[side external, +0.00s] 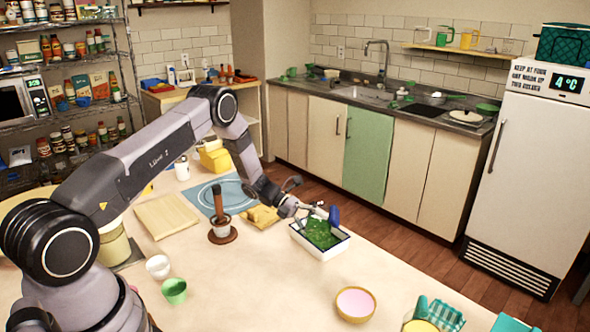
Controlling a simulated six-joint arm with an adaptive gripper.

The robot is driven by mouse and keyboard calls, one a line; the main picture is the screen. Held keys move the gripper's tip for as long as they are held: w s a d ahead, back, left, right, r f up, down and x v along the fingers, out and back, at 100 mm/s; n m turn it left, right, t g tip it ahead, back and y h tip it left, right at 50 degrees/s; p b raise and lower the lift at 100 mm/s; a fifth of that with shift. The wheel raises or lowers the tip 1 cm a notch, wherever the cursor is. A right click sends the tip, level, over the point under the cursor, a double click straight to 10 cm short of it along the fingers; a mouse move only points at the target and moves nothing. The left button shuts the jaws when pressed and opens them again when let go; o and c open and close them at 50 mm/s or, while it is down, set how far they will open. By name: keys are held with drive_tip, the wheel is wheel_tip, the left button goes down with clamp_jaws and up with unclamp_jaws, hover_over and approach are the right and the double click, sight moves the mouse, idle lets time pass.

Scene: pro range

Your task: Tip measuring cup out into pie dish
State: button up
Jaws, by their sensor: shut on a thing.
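My gripper (318,211) is above the right part of a white rectangular dish with green contents (318,236). It is shut on a small dark blue thing (334,215), which seems to be the measuring cup. The cup looks tilted, and its opening and contents are too small to make out. A round tan-rimmed dish with a pink inside (355,303) stands at the front of the table, apart from my gripper. I cannot tell for sure which of these two dishes is the pie dish.
A brown stand with an upright handle (221,222), a yellow cloth-like thing (262,216) and a wooden board (166,215) lie left of the rectangular dish. A white cup (158,266) and a green cup (174,291) stand front left.

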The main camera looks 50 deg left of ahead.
drive_tip(key=shift+w+a+r, duration=0.1)
drive_tip(key=shift+w+a+f+n+g+h, duration=0.15)
drive_tip(key=shift+f+n+g+h, duration=0.25)
drive_tip(key=shift+n, duration=0.3)
idle(0.8)
drive_tip(key=shift+w+a+r+n+h, duration=0.25)
drive_tip(key=shift+r+n+h, duration=0.15)
drive_tip(key=shift+n, duration=0.2)
drive_tip(key=shift+w+a+r+n+h, duration=0.15)
drive_tip(key=shift+w+r+n+h, duration=0.15)
drive_tip(key=shift+n+h, duration=0.25)
idle(1.7)
